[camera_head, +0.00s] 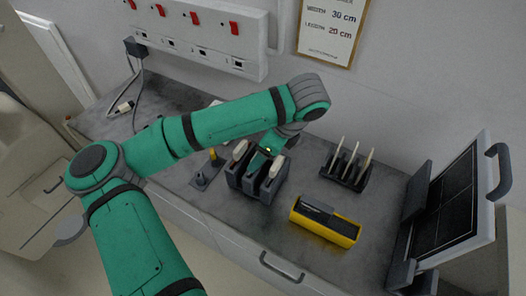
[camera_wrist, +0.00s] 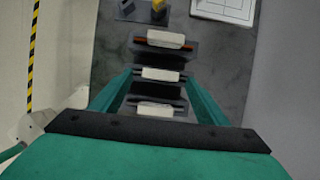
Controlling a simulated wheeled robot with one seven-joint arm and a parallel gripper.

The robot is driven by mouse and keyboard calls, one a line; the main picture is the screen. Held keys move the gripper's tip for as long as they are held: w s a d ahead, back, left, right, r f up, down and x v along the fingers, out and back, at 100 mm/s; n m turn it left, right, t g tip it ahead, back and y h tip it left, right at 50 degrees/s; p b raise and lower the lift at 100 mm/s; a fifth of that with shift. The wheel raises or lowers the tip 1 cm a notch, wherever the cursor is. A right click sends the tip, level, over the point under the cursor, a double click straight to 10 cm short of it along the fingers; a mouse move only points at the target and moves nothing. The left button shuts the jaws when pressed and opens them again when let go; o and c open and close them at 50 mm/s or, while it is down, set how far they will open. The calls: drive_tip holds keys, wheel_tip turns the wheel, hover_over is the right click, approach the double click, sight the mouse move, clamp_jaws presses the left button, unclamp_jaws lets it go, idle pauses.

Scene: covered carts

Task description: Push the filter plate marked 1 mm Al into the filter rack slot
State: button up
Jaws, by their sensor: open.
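A dark slotted block (camera_head: 247,184), seemingly the filter rack, stands on the grey counter. White-topped pieces stand in it; two show in the head view, at the left (camera_head: 240,150) and right (camera_head: 277,167). The wrist view shows three in a row: far (camera_wrist: 165,39), middle (camera_wrist: 161,75) and near (camera_wrist: 156,109). Contact and plate depth cannot be told.
A dark rack (camera_head: 345,178) with three upright pale plates stands to the right. A yellow-and-black box (camera_head: 325,222) lies in front of it. A dark framed panel (camera_head: 446,203) stands at the right end. A small yellow post (camera_head: 213,154) is left of the block.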

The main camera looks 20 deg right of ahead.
drive_tip(key=v, duration=1)
drive_tip(key=shift+r, duration=0.35)
drive_tip(key=shift+s, duration=0.1)
